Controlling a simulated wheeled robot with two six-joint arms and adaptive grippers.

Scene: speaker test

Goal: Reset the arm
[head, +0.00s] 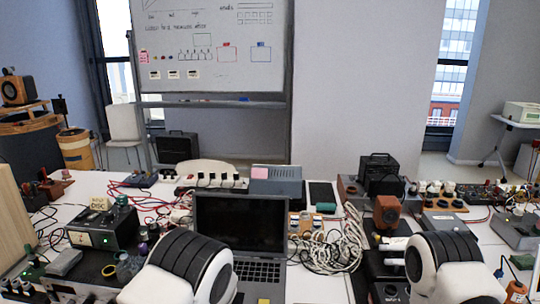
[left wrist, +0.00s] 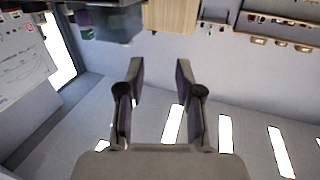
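My left gripper (left wrist: 160,66) shows in the left wrist view with its two dark fingers apart and nothing between them. The wrist view looks out over grey floor and wall, and appears turned upside down. In the head view, the white and black upper parts of my left arm (head: 180,268) and my right arm (head: 447,265) show at the bottom edge. Neither gripper shows in the head view, and my right gripper is out of sight.
A crowded white table (head: 95,183) spreads ahead. An open laptop (head: 241,222) stands in the middle, with a tangle of pale cables (head: 335,243) to its right. A black meter box (head: 103,228) stands left, a wooden speaker (head: 388,212) right. A whiteboard (head: 210,45) stands behind.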

